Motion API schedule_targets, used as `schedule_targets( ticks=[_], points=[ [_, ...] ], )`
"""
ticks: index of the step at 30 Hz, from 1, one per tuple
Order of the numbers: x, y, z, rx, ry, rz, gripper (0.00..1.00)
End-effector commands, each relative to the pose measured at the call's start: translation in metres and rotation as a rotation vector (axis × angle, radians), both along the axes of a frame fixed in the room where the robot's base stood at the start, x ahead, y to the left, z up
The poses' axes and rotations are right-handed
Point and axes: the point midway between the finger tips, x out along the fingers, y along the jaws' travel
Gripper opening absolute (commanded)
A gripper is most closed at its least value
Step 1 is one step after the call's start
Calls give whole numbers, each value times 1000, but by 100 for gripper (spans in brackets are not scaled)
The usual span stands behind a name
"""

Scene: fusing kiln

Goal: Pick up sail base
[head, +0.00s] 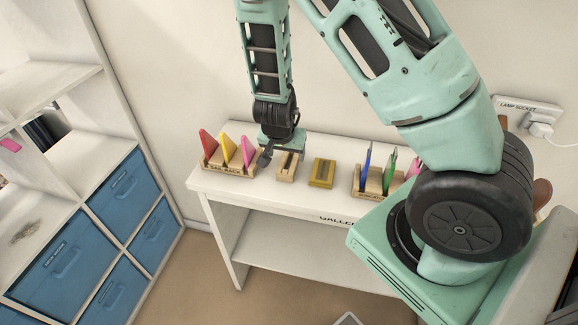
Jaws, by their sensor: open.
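A small pale wooden block with a slot (287,172), which looks like the sail base, sits on the white shelf table (330,205). My gripper (280,155) is open, pointing down right at this block. One finger shows at the block's left side. The rest of the jaws partly cover the block's back, and I cannot tell whether they touch it. No held object shows.
A wooden sail rack (228,168) with red, yellow and pink sails stands close on the left. A mustard-coloured block (322,172) sits just right. Another wooden rack (368,192) with blue, green and pink pieces stands further right. The wall is behind.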

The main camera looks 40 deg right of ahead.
Motion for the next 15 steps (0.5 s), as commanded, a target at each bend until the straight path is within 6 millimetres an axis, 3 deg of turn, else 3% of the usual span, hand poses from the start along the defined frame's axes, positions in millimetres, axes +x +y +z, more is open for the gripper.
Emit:
schedule_targets(
  ticks=[9,15],
  points=[
    [4,-15,-36,0,3,-2,69],
    [6,-18,-44,0,0,-1,69]
  ],
)
